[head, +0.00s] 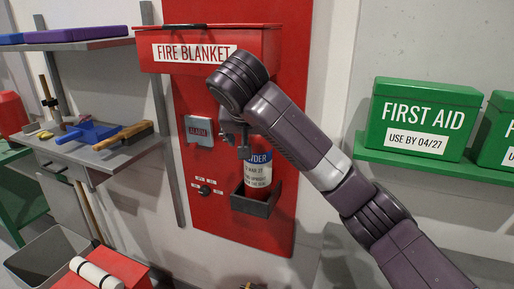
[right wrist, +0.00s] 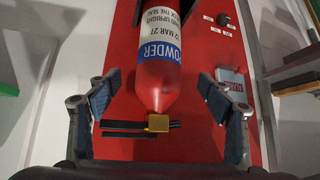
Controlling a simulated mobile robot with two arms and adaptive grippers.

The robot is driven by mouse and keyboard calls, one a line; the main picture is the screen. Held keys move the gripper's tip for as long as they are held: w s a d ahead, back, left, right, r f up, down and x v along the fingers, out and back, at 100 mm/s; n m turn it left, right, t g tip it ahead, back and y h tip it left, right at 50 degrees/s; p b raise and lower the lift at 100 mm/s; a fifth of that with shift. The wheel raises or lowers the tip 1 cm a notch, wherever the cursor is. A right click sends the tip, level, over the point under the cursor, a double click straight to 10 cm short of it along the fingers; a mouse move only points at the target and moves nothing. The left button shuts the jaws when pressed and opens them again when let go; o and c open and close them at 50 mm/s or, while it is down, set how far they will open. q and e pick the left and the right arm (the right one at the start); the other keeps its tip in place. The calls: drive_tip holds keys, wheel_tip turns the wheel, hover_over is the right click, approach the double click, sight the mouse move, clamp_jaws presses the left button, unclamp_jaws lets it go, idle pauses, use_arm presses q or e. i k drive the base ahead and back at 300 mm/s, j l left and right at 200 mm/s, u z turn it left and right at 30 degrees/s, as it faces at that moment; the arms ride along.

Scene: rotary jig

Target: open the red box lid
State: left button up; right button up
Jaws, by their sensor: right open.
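A red box (head: 262,45) labelled FIRE BLANKET is fixed at the top of the red wall panel, and its lid looks closed. Another red box (head: 132,271) with a white roll on top shows at the lower left, partly cut off. In the head view my right gripper (head: 243,150) points down below the fire blanket box, in front of the red extinguisher (head: 284,190). My right wrist hides part of the fire blanket box's underside. In the right wrist view the open gripper (right wrist: 158,82) has one finger on each side of the extinguisher (right wrist: 163,85), apart from it. My left gripper is not seen.
The extinguisher stands in a dark holder (head: 254,206). A grey alarm box (head: 199,130) is left of it. Green first aid boxes (head: 421,119) sit on a green shelf at the right. A grey shelf (head: 92,155) with tools is at the left.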

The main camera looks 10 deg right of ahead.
sight(203, 26)
drive_tip(key=k+j, duration=0.15)
drive_tip(key=j, duration=0.15)
drive_tip(key=k+j, duration=0.1)
drive_tip(key=j, duration=0.2)
drive_tip(key=k+j, duration=0.15)
drive_tip(key=j, duration=0.15)
drive_tip(key=k+j, duration=0.15)
drive_tip(key=j, duration=0.2)
